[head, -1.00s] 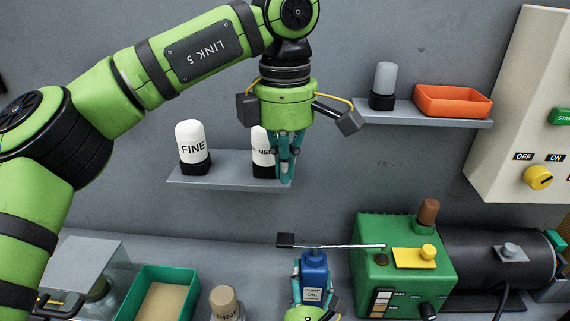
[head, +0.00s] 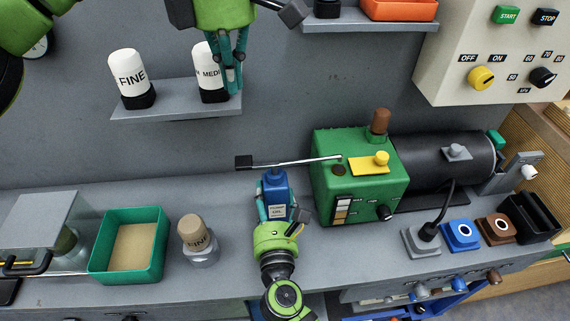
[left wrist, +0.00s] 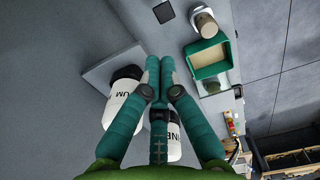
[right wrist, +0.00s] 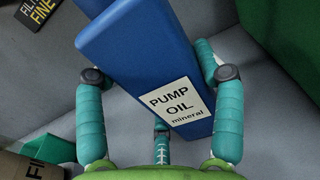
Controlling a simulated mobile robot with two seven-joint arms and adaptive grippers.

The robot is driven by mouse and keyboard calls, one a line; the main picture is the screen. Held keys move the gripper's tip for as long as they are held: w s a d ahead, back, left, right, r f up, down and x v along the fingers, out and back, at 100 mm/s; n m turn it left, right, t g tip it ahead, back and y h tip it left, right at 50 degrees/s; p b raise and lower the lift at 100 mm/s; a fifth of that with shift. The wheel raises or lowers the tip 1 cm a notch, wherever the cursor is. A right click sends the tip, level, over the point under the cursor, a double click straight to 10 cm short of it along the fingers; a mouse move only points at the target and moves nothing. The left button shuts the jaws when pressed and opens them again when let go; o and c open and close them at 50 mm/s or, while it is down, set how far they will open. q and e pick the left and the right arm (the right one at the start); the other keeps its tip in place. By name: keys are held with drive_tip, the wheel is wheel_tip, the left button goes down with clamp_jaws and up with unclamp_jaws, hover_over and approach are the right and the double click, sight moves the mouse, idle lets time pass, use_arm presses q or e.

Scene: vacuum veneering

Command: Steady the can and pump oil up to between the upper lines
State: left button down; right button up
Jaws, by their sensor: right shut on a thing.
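My right gripper (head: 277,210) is shut around the can, one finger on each side. My left gripper (head: 232,84) is shut and empty, before the MEDIUM bottle (head: 208,65).
The FINE bottle (head: 128,72) shares the wall shelf (head: 165,106). A green tray (head: 150,266) and a corked jar (head: 197,240) stand left of the can. The black motor (head: 430,160) and control box (head: 470,50) are right. The bench between jar and can is clear.

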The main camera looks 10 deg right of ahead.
sight(243, 158)
use_arm(q)
wheel_tip(243, 158, down, 14)
drive_tip(key=shift+f, duration=0.1)
idle(0.7)
drive_tip(key=shift+f, duration=0.9)
wheel_tip(243, 158, up, 14)
drive_tip(key=shift+r, duration=0.15)
idle(1.3)
